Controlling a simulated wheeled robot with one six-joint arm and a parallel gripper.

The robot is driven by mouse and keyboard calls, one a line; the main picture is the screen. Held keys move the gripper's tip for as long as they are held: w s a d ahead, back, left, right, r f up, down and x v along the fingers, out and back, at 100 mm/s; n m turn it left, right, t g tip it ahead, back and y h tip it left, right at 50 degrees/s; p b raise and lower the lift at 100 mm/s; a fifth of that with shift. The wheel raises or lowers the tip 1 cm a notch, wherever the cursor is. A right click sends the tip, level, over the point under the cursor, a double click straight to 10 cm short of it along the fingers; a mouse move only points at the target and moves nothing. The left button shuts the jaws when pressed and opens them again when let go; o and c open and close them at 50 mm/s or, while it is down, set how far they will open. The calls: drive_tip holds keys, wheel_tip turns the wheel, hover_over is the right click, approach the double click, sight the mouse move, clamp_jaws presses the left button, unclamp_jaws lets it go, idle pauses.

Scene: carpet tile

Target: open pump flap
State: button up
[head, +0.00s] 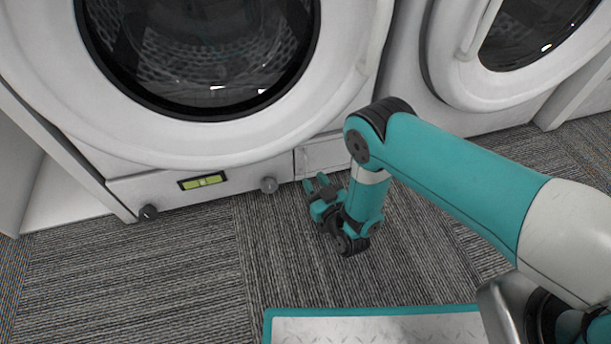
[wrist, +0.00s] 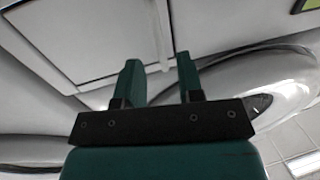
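The pump flap (head: 322,156) is a white rectangular panel outlined by thin seams, low on the front of the left washing machine. It looks shut, and my arm hides its right part. In the wrist view the flap (wrist: 88,32) fills the upper left, with a small pale edge piece near the fingertips. My gripper (head: 316,183) is low over the carpet, just in front of the flap. In the wrist view my gripper (wrist: 158,64) has its two teal fingers apart with nothing clearly held between them. I cannot tell whether they touch the flap.
A second machine (head: 445,80) stands to the right. Grey striped carpet (head: 150,285) is clear in front.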

sight(306, 170)
drive_tip(key=shift+b+x, duration=1.8)
drive_tip(key=shift+x, duration=0.95)
clamp_jaws()
